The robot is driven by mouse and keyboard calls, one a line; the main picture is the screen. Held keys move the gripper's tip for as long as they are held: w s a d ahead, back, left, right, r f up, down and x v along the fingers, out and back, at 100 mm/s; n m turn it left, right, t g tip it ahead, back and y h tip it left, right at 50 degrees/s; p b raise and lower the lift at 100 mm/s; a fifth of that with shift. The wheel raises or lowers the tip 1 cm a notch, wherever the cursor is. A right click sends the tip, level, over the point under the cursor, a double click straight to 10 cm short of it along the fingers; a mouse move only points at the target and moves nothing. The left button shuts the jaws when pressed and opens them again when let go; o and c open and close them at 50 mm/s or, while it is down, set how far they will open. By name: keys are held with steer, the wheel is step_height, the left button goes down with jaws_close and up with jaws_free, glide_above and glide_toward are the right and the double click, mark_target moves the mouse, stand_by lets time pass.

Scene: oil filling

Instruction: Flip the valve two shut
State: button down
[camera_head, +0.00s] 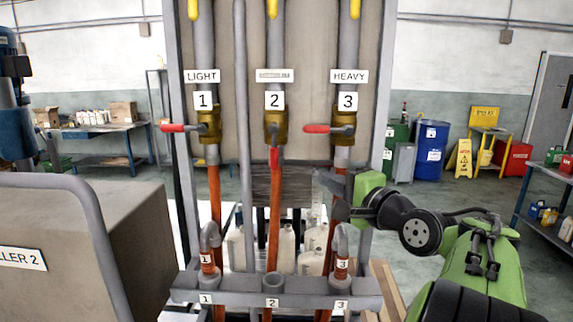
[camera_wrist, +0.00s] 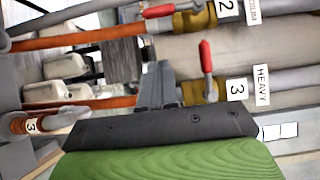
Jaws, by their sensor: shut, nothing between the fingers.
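Valve two is a brass valve (camera_head: 276,122) on the middle pipe under the "2" sign. Its red handle (camera_head: 274,158) points straight down, in line with the pipe. In the wrist view, turned sideways, the red handle (camera_wrist: 159,11) lies along its pipe at the top, left of the brass body (camera_wrist: 195,20). My gripper (camera_head: 322,178) is shut and empty, to the right of and a little below that handle, apart from it, near the pipe under valve three. In the wrist view its closed dark fingers (camera_wrist: 158,82) point up toward the pipes.
Valve three (camera_head: 343,128) and valve one (camera_head: 209,126) have red handles turned sideways to the left, across their pipes. The valve three handle (camera_wrist: 206,56) stands close to my fingers in the wrist view. Hooked spouts stand in the lower rack (camera_head: 240,297). White jugs (camera_head: 285,250) are behind.

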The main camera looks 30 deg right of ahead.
steer(key=p, duration=0.2)
glide_toward(274, 148)
steer(key=w+d+f, duration=0.4)
steer(key=d, duration=0.1)
steer(key=w+a, duration=0.2)
steer(key=shift+w+a+r, duration=0.1)
steer(key=shift+w+a, duration=0.15)
steer(key=shift+a, duration=0.05)
steer(key=shift+w, duration=0.1)
